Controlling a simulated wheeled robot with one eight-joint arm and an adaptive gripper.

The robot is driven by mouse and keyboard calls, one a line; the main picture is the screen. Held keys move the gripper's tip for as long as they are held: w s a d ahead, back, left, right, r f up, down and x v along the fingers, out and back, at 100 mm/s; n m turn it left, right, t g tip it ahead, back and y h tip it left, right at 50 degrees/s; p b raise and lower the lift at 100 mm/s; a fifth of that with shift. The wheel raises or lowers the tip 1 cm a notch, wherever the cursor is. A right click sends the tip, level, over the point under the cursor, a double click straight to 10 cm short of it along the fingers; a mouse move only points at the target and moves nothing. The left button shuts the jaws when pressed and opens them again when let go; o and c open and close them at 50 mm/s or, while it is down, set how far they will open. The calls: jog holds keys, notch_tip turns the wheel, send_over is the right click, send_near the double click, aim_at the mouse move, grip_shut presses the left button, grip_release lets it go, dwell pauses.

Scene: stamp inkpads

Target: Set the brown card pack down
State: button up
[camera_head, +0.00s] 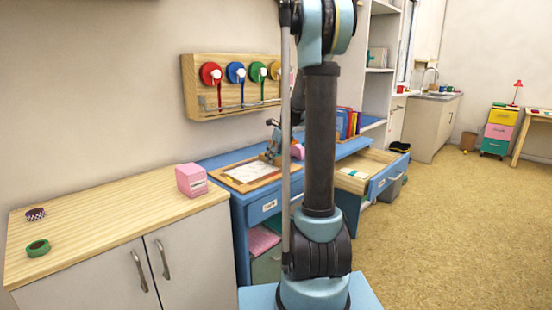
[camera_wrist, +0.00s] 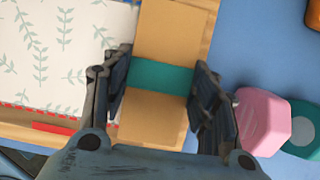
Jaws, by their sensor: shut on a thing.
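The brown card pack (camera_wrist: 153,115) with a teal band (camera_wrist: 160,76) around its middle is between the fingers of my gripper (camera_wrist: 158,95) in the wrist view. The fingers are shut on its two long sides near the band. In the head view my gripper (camera_head: 273,150) is over the blue desk (camera_head: 232,158), by the right side of the wooden board with the patterned sheet. The pack cannot be made out clearly there. Whether it touches the surface under it cannot be told.
The patterned sheet (camera_wrist: 50,50) lies left of the pack on the wooden board (camera_head: 228,179). A pink object (camera_wrist: 262,120) and a teal one (camera_wrist: 304,125) are close to the right finger. The open drawer (camera_head: 384,182) is at right. Blue desktop beyond the board is partly clear.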

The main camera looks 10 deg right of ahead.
jog(key=o, duration=1.2)
jog(key=shift+r, duration=0.1)
jog(key=v, duration=1.1)
jog(key=s+a+n, duration=0.2)
jog(key=s+n, duration=0.4)
jog(key=s, duration=0.4)
jog(key=s+f+n+h, duration=0.1)
jog(key=s+f+n, duration=0.4)
jog(key=s, duration=0.5)
jog(key=s+f+n+g, duration=0.1)
jog(key=s+f+n, duration=0.5)
jog(key=s+n, duration=0.4)
jog(key=s+f+n+h, duration=0.1)
jog(key=s+f+n, duration=0.5)
jog(key=s+n, duration=0.2)
jog(key=shift+s+a+h, duration=0.15)
jog(key=shift+s+h, duration=0.15)
jog(key=shift+s, duration=0.85)
